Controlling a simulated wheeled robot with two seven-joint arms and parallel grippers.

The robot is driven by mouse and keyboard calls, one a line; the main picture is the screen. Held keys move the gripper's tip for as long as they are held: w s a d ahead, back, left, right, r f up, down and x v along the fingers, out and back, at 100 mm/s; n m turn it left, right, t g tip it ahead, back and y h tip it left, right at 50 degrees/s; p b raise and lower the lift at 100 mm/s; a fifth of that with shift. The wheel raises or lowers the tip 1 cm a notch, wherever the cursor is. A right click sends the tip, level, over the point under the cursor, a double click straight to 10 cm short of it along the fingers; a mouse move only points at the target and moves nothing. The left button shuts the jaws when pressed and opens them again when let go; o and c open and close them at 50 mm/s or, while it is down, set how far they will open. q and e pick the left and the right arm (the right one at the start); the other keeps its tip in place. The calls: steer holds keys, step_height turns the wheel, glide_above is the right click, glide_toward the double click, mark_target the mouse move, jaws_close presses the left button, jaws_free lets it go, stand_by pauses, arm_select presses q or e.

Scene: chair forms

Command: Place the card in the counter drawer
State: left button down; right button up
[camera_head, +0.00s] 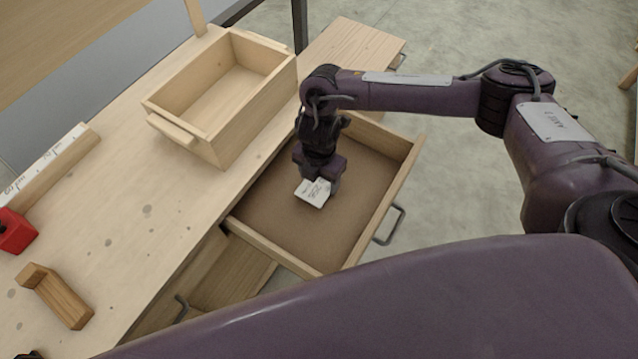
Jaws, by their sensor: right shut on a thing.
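The card (311,192) is small and white with dark print. It is inside the open counter drawer (384,219), over the brown drawer bottom. My right gripper (321,184) reaches down into the drawer and is shut on the card at its upper edge. I cannot tell whether the card touches the drawer bottom. The drawer is pulled out from the counter (110,225), with its grey handle (390,226) on the outer front. My left gripper is not clearly in view.
An empty wooden box (186,131) stands on the counter behind the drawer. A wooden block (55,296), a red object (15,232) and a long wooden holder with white paper (50,165) lie at the left. Another compartment (235,275) opens below.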

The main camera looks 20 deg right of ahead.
mark_target(319, 184)
step_height(319, 184, down, 4)
steer(key=shift+r, duration=0.2)
steer(key=shift+f, duration=0.1)
steer(key=o, duration=0.9)
steer(key=shift+o, duration=0.2)
